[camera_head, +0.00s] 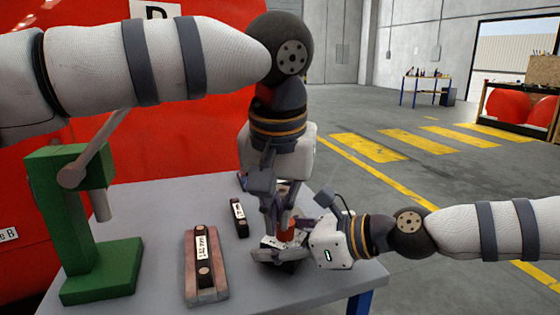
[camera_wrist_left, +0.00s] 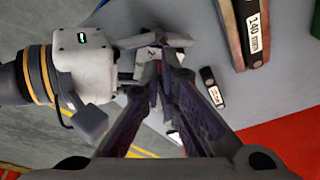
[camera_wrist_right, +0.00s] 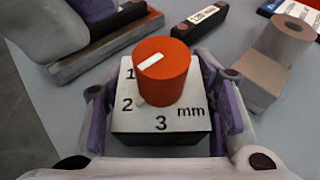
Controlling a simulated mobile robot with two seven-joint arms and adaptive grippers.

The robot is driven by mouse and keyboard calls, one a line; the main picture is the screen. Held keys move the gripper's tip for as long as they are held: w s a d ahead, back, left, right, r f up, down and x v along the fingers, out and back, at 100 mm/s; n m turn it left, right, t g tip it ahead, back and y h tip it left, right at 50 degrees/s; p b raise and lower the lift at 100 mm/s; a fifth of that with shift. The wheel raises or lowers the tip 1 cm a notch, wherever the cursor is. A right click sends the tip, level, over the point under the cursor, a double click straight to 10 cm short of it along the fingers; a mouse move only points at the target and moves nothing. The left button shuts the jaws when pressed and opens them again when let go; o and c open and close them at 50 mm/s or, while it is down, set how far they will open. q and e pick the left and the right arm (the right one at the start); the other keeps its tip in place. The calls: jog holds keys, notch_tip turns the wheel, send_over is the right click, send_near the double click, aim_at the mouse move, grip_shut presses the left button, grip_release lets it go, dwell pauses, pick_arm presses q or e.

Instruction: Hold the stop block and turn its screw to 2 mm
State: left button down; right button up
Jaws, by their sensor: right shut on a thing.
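The stop block (camera_wrist_right: 160,135) has a dark body and a white top marked 1, 2, 3 and mm. Its red-orange screw knob (camera_wrist_right: 165,80) stands on the top, and its white line points roughly toward the 1. In the head view the knob (camera_head: 286,233) shows below my left gripper. My right gripper (camera_wrist_right: 160,118) is shut on the block's two sides. My left gripper (camera_head: 277,215) points down from above, its fingers close together. In the right wrist view the knob's visible side is bare. The left fingertips (camera_wrist_left: 158,65) are partly lost against the right gripper, so their gap is unclear.
A dark labelled bar (camera_head: 203,250) lies in a wooden cradle (camera_head: 207,293) to the left. A smaller labelled bar (camera_head: 239,218) lies behind. A green press (camera_head: 100,270) stands at the table's left. The grey table (camera_head: 150,215) has its right edge near my right gripper.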

aim_at(281, 239)
pick_arm(q)
notch_tip(281, 239, up, 3)
jog(key=shift+d+r, duration=0.1)
jog(key=shift+r, duration=0.1)
jog(key=f+t, duration=0.1)
jog(key=f, duration=0.1)
jog(key=f+t, duration=0.1)
jog(key=f, duration=0.3)
jog(key=shift+d+f+t+h, duration=0.15)
jog(key=shift+d+t+h, duration=0.1)
jog(key=shift+t+h, duration=0.15)
jog(key=shift+w, duration=0.3)
dwell(0.7)
jog(key=shift+w+a, duration=0.1)
jog(key=shift+a, duration=0.2)
dwell(0.3)
